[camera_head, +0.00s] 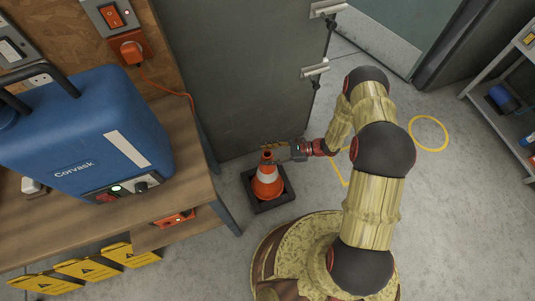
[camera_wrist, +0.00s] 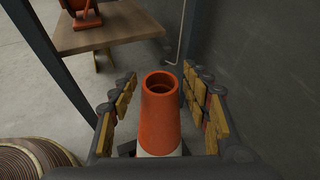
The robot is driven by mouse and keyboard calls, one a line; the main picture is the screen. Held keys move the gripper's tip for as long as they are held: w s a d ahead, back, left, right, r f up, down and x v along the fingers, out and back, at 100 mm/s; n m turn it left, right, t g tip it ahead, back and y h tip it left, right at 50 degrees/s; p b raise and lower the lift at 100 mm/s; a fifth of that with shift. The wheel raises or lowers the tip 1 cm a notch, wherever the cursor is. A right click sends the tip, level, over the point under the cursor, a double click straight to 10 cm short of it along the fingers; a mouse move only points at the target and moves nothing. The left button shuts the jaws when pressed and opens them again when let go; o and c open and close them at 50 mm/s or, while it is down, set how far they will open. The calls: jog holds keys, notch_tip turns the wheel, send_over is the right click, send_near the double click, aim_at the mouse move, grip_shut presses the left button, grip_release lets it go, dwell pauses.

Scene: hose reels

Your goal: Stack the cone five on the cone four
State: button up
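One orange traffic cone (camera_head: 267,182) with a white band and a square black base (camera_head: 283,197) stands upright on the floor beside the table leg. I cannot read a number on it, nor tell whether it is one cone or several nested. My gripper (camera_head: 268,156) is at the cone's top, reaching in from the right. In the wrist view the hollow cone top (camera_wrist: 160,112) stands between the two open fingers of my gripper (camera_wrist: 160,88), with gaps on both sides. The lower cone is hidden there. No other cone is clearly visible.
A wooden table (camera_head: 188,170) with a blue Corvask case (camera_head: 85,135) is to the left. A dark grey panel (camera_head: 245,75) stands right behind the cone. Yellow floor outlines, including a circle (camera_head: 428,133), lie to the right. A shelf (camera_head: 500,110) stands far right.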

jog(key=shift+o, duration=1.1)
jog(key=v, duration=1.2)
jog(key=shift+w+f, duration=0.1)
